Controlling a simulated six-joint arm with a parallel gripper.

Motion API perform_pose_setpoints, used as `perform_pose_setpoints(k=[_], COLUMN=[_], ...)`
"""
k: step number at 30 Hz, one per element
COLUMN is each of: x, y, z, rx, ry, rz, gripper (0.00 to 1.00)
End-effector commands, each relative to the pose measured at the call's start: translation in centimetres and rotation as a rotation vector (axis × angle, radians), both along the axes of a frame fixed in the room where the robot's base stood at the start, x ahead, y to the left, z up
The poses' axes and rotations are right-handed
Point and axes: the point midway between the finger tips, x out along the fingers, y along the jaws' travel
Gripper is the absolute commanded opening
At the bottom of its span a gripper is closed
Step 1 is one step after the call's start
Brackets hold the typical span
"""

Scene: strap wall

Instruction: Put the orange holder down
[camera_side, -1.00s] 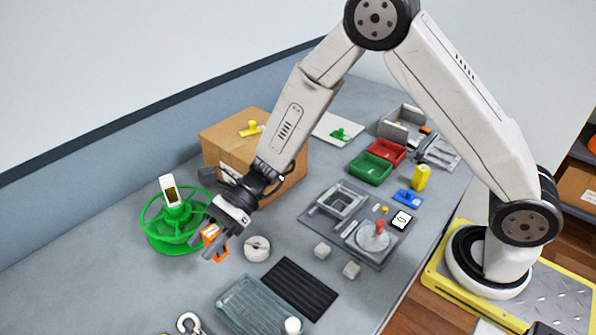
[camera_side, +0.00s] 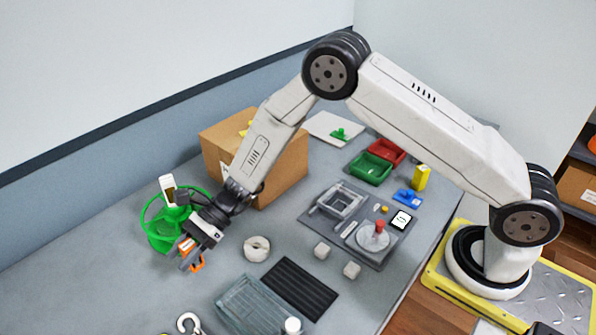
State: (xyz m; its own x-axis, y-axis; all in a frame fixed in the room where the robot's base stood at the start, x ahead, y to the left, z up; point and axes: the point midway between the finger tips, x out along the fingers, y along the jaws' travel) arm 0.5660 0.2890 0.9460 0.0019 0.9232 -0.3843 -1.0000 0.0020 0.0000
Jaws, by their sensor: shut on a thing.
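The orange holder (camera_side: 197,264) is small and shows partly between the fingers of my gripper (camera_side: 187,258) at the lower left. My gripper is shut on it and points down toward the grey table. The gripper hides part of the holder, and I cannot tell whether its underside touches the table. Just behind and left stands a round green rack (camera_side: 160,238) with a white and brown piece on top. The gripper overlaps its right side in the picture.
A white round piece (camera_side: 256,248) lies right of the gripper. A cardboard box (camera_side: 285,170) stands behind my arm. A black ribbed mat (camera_side: 300,288), a clear tray (camera_side: 250,305) and a hook (camera_side: 188,322) are nearer. The table left of the green rack is bare.

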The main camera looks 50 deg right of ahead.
Motion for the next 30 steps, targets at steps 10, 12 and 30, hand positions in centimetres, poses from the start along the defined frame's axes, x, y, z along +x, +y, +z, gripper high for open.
perform_pose_setpoints(k=[10, 12, 30], x=[0.5, 0.4, 0.4], y=[0.2, 0.2, 0.2], z=[-2.6, -3.2, -3.9], rx=[0.0, 0.0, 0.0], ry=[0.001, 0.001, 0.0], rz=[0.0, 0.001, 0.0], gripper=[0.0, 0.0, 0.63])
